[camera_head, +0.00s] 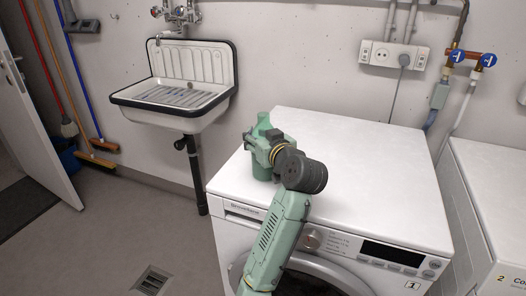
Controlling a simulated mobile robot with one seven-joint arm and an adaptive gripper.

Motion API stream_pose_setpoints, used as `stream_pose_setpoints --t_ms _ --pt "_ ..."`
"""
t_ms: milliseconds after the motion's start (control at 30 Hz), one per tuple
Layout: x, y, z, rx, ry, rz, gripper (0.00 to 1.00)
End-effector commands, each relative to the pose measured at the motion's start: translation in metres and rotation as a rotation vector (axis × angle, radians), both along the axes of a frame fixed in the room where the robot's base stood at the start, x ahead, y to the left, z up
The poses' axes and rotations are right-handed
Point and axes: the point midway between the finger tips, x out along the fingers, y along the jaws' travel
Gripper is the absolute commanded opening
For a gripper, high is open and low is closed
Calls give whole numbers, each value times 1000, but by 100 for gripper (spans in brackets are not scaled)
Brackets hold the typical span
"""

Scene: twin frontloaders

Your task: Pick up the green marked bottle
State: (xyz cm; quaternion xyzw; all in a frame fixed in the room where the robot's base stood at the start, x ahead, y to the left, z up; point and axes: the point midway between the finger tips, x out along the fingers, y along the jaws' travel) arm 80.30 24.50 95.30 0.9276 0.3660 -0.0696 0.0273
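A green bottle (263,120) stands upright on the left part of the top of the washing machine (350,165). My gripper (262,147), also green with dark parts, is right at the bottle and covers much of its middle. The bottle's top shows above my gripper. My wrist hides the fingertips, so I cannot tell whether they are open around the bottle or shut on it. No marking on the bottle is visible.
A second white machine (495,200) stands at the right. A wall sink (180,90) hangs at the left. Sockets (394,57) and pipes are on the back wall. Brooms (98,142) lean by the door. The rest of the washer top is clear.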

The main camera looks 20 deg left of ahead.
Motion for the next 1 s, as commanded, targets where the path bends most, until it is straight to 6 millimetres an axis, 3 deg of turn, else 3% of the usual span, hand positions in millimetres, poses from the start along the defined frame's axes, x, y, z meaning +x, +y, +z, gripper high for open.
stream_pose_setpoints --t_ms 367,600,1000 --pt "1 -1 7 0 -2 -2 0" --pt "1 -2 38 2 -8 -4 0" --pt "-95 25 43 -1 -8 2 0"
